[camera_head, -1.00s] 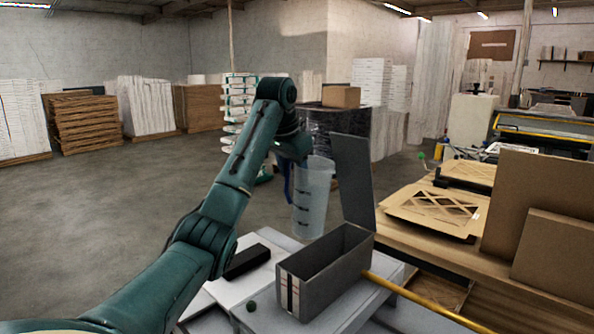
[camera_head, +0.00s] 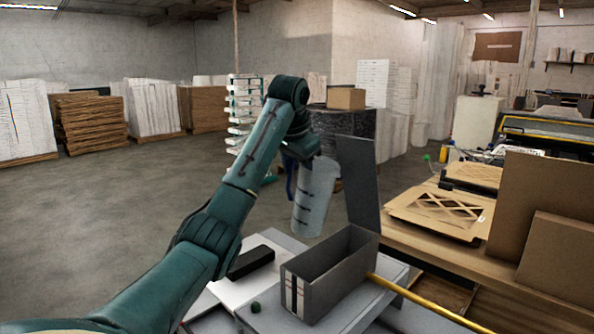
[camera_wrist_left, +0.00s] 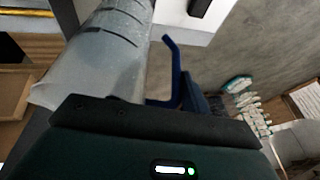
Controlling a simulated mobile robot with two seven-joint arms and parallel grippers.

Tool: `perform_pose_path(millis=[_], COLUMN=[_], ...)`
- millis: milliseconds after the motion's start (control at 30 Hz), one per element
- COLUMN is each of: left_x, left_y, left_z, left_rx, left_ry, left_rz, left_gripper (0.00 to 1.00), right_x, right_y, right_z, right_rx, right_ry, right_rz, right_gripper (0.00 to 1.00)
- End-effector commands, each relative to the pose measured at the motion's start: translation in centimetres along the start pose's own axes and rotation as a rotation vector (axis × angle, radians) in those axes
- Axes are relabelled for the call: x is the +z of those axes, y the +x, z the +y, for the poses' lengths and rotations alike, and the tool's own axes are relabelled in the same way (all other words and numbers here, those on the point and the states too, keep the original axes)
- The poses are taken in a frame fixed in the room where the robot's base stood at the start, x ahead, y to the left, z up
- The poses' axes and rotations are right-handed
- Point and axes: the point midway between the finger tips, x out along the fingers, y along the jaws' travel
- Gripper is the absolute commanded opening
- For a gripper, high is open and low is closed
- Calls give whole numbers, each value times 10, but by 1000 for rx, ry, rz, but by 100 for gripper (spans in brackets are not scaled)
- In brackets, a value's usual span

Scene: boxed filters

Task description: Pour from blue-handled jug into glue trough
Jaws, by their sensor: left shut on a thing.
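The translucent jug (camera_head: 314,198) with dark level marks hangs from my left gripper (camera_head: 297,160), tilted a little, behind the glue trough. Its blue handle (camera_head: 290,178) shows just under the gripper. My left gripper is shut on the handle; the fingertips are mostly hidden. In the left wrist view the jug (camera_wrist_left: 100,55) fills the upper left, with the blue handle (camera_wrist_left: 176,75) beside it. The grey open glue trough (camera_head: 330,275) stands on the bench, with an upright grey panel (camera_head: 357,185) at its far end. The trough's inside looks empty. My right gripper is out of view.
A black block (camera_head: 250,262) lies left of the trough. A yellow bar (camera_head: 425,302) runs from the trough to the lower right. Flat cardboard frames (camera_head: 435,212) and upright brown boards (camera_head: 545,215) fill the right bench. Open floor lies left.

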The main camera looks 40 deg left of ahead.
Motion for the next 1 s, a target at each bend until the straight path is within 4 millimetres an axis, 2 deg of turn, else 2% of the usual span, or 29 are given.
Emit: perform_pose_path(millis=[1000], left_x=[-3], left_y=[-9], left_z=[-3], left_rx=[-179], left_ry=[62], left_rz=[6], left_gripper=[0], right_x=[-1], right_y=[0], right_z=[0], right_rx=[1], right_ry=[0], right_rz=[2], right_gripper=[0])
